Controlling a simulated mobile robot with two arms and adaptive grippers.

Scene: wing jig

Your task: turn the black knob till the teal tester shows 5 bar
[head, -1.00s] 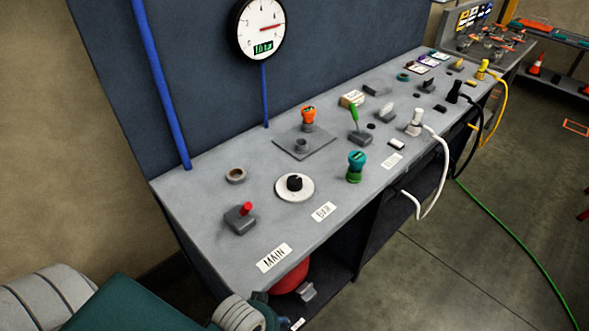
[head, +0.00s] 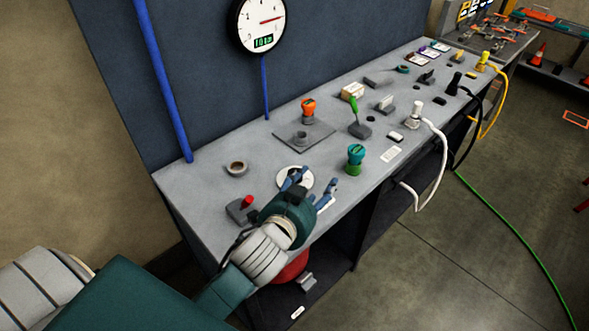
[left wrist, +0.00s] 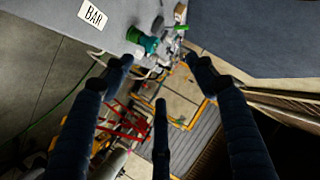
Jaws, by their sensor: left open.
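The white round dial plate (head: 284,170) of the black knob lies on the grey bench near its front left. The black knob itself is hidden behind my left gripper's fingers. My left gripper (head: 313,183) is open, its blue fingers spread over the right part of the plate; I cannot tell if they touch anything. The teal tester (head: 355,153) stands upright on a green base to the right of the gripper. It also shows in the left wrist view (left wrist: 148,43), beyond the open fingers (left wrist: 157,62). Its reading is too small to make out. My right gripper is not in view.
A red-tipped lever (head: 246,202) stands close left of my gripper. A round wall gauge (head: 262,22) hangs behind. A white hose (head: 440,155) loops over the front edge.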

